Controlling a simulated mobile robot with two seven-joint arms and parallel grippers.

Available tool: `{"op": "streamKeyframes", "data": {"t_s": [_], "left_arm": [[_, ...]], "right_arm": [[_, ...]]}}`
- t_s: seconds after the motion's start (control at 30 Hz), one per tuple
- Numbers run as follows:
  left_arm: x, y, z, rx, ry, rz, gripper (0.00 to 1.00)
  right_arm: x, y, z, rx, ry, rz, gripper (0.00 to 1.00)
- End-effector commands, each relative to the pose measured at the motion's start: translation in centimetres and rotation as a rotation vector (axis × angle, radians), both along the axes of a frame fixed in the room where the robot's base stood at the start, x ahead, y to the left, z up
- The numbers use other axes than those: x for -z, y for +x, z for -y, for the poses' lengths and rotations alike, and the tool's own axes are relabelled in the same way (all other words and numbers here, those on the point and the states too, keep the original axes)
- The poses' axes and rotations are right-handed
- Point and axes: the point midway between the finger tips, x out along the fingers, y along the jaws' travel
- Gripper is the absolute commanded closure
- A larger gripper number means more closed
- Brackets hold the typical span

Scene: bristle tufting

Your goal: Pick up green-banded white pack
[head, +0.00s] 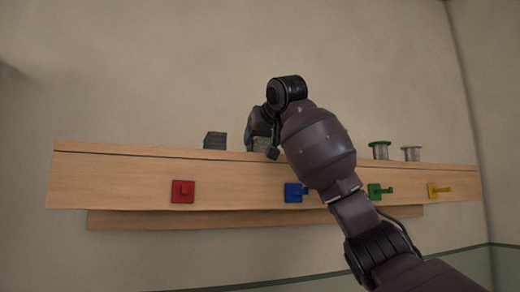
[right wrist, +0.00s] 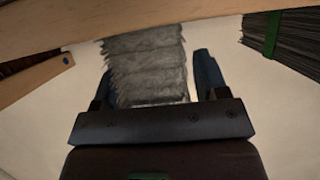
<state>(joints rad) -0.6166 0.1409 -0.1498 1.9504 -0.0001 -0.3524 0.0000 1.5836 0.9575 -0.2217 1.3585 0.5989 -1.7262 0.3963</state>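My right gripper (head: 258,132) is at the shelf in the head view, its fingers partly hidden by my wrist. In the right wrist view, its two dark fingers (right wrist: 155,85) stand apart, one on each side of a pale grey bristle pack (right wrist: 147,60). A narrow light gap shows between the pack and the right finger; contact at the left finger cannot be told. No green band shows on this pack. A dark bristle pack with a green band (right wrist: 272,35) is at the upper right, outside the fingers. My left gripper is not in view.
A dark grey block (head: 215,140) stands left of my gripper.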

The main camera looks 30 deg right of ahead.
Motion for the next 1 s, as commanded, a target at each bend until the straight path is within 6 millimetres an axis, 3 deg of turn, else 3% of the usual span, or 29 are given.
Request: {"op": "streamKeyframes", "data": {"t_s": [0.03, 0.3, 0.67, 1.0], "left_arm": [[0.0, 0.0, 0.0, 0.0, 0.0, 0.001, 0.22], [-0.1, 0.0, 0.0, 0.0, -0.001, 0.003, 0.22], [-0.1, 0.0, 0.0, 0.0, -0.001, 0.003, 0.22], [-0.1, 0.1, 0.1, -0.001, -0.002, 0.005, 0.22]], "right_arm": [[0.0, 0.0, 0.0, 0.0, 0.0, 0.0, 0.41], [-0.1, 0.0, 0.0, 0.0, 0.0, 0.001, 0.81], [-0.8, -0.1, 0.0, 0.0, 0.001, 0.003, 0.81], [-5.6, -0.1, -0.1, -0.001, 0.002, 0.004, 0.81]]}}
